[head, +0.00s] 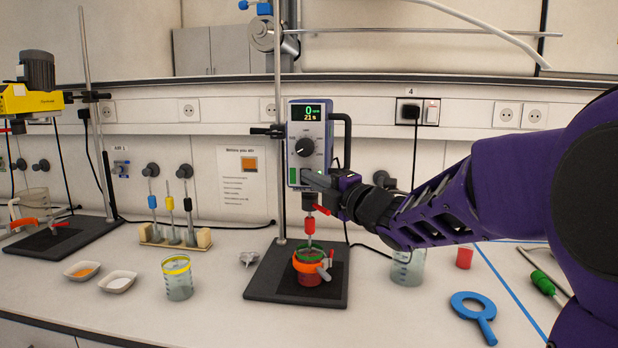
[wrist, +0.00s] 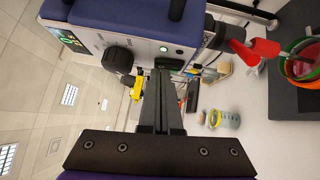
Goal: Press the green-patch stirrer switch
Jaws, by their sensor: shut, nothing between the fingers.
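The stirrer (head: 308,118) is a blue and light grey box clamped on a stand, its display showing a large green 0. A black knob (head: 305,147) is on its front, with a green patch (head: 293,178) low on the left. In the wrist view the knob (wrist: 118,59) is left of a small lit green spot (wrist: 164,49) and a dark switch (wrist: 168,63). My gripper (head: 312,178) is shut and empty at the lower front of the stirrer. In the wrist view its tips (wrist: 160,74) are close by the switch; I cannot tell whether they touch it.
A red-topped shaft (head: 310,225) hangs from the stirrer into a beaker of red liquid (head: 308,268) on a black base. A beaker (head: 178,277), two small dishes and a stirrer rack (head: 175,237) stand left. A blue ring tool (head: 473,313) lies right.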

